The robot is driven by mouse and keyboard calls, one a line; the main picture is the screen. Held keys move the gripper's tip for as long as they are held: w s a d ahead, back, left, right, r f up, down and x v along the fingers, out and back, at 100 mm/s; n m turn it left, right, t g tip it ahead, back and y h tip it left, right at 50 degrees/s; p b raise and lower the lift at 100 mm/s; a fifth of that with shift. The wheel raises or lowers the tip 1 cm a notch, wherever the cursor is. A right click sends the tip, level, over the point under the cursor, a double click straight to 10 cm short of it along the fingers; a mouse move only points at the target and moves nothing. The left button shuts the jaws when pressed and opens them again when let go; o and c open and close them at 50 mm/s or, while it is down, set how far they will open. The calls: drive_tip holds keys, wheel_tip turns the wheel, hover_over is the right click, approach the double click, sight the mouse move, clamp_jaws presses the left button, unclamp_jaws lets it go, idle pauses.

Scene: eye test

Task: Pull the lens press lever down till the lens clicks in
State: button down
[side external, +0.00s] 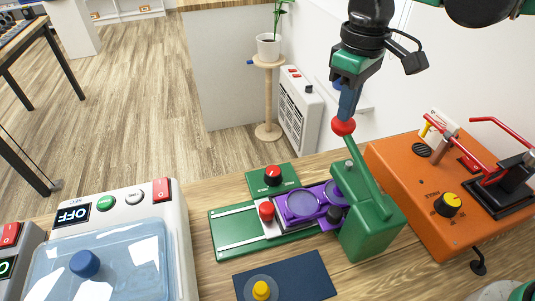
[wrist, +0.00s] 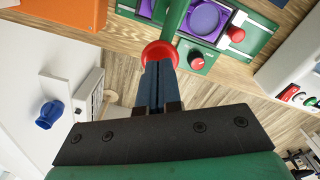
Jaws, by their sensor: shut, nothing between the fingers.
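The lens press (side external: 368,232) is a green block with a raised, tilted green lever (side external: 368,178) topped by a red ball knob (side external: 343,126). My gripper (side external: 346,114) is shut, its blue fingers together at the top of the knob, with nothing between them. In the wrist view, the fingertips (wrist: 159,66) overlap the red knob (wrist: 158,50); I cannot tell whether they touch it. A purple spectacle frame (side external: 285,205) with two round openings lies on the green slide base (side external: 232,236) beside the press. The frame's right part is partly under the press.
An orange machine (side external: 405,205) with red levers stands close right of the press. A white machine (side external: 178,215) with a clear blue lid and an "OFF" display stands left. A dark blue mat (side external: 312,277) with a yellow-knobbed clear disc (side external: 261,290) lies in front.

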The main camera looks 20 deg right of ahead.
sight(343, 125)
drive_tip(key=shift+f, duration=2.15)
idle(0.6)
drive_tip(key=shift+r, duration=4.45)
drive_tip(key=s+d+f+m+t, duration=0.3)
drive_tip(key=d, duration=0.3)
drive_tip(key=s+d+f+m+t, duration=0.3)
drive_tip(key=d+f+t, duration=0.1)
drive_tip(key=d, duration=0.2)
drive_tip(key=shift+s, duration=0.3)
drive_tip(key=shift+d, duration=0.1)
